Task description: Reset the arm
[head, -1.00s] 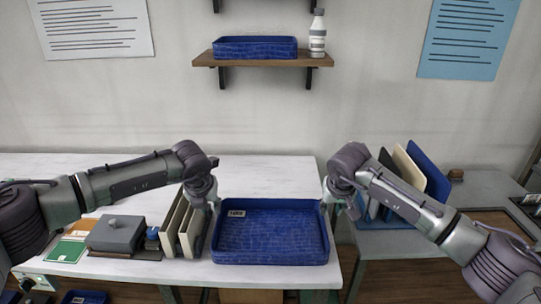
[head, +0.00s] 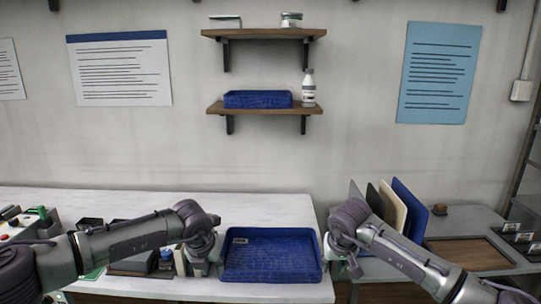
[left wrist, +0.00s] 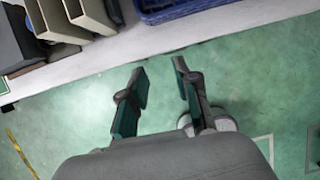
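The blue tray (head: 272,262) lies on the white table with a small white label at its far left corner; it looks empty. In the head view my left gripper (head: 214,264) appears at the tray's left side. In the left wrist view my left gripper (left wrist: 161,66) is open and empty, pointing over the green floor in front of the table edge. The tray's corner (left wrist: 188,8) shows there beyond the fingertips, apart from them. My right gripper (head: 352,266) appears at the tray's right side in the head view; its fingers are mostly hidden.
Cream upright panels (left wrist: 90,14) stand left of the tray. On the right table, upright boards, including a blue one (head: 410,208), stand behind my right arm. A wall shelf (head: 262,108) holds another blue tray (head: 257,99) and a white bottle (head: 308,88). Open floor lies before the table.

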